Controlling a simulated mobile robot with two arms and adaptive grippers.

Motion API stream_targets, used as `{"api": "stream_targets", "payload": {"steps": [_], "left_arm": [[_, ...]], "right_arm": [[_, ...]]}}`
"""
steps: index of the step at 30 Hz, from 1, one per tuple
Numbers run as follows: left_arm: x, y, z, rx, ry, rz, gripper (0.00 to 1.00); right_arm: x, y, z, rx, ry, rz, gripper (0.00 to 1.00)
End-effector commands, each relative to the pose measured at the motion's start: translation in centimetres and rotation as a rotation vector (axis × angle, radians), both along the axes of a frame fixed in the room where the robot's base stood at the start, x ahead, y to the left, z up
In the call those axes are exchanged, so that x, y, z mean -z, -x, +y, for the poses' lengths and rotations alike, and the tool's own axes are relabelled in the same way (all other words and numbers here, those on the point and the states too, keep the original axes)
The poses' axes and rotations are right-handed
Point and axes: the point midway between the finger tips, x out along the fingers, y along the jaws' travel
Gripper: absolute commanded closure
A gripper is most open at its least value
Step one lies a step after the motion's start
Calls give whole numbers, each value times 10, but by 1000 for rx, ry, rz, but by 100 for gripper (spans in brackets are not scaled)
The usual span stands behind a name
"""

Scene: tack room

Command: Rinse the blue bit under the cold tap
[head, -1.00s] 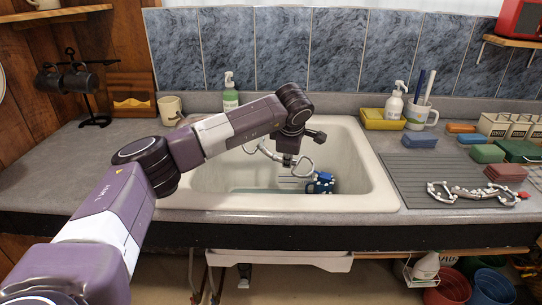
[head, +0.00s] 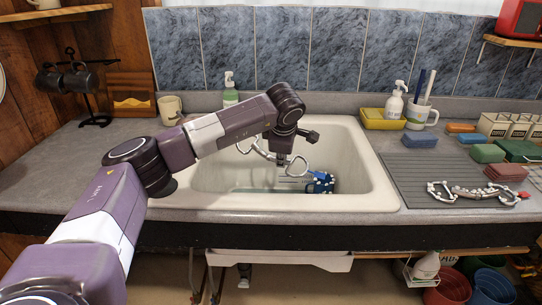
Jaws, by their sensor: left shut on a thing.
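My left gripper (head: 283,160) points down over the sink (head: 374,190) and is shut on a metal bit (head: 297,167). The bit's rings show on either side of the gripper, and it hangs above the basin floor. No tap is clearly visible; my arm covers the middle of the sink's back edge. My right gripper is out of view.
Another metal bit (head: 470,191) with a red end lies on the grey draining mat (head: 410,172). Sponges and a white mug (head: 417,117) stand at the back right. A green soap bottle (head: 230,96) and a cream mug (head: 170,108) stand behind the sink. The left counter is mostly clear.

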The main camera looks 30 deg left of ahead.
Motion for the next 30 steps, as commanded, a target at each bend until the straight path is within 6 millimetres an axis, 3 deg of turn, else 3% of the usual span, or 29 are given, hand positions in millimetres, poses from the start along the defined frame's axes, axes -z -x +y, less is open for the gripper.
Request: {"api": "stream_targets", "payload": {"steps": [16,30], "left_arm": [[-1,8,15,-1,-1,-3,100],[-1,8,15,-1,-1,-3,100]], "right_arm": [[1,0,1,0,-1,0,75],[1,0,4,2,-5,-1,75]]}}
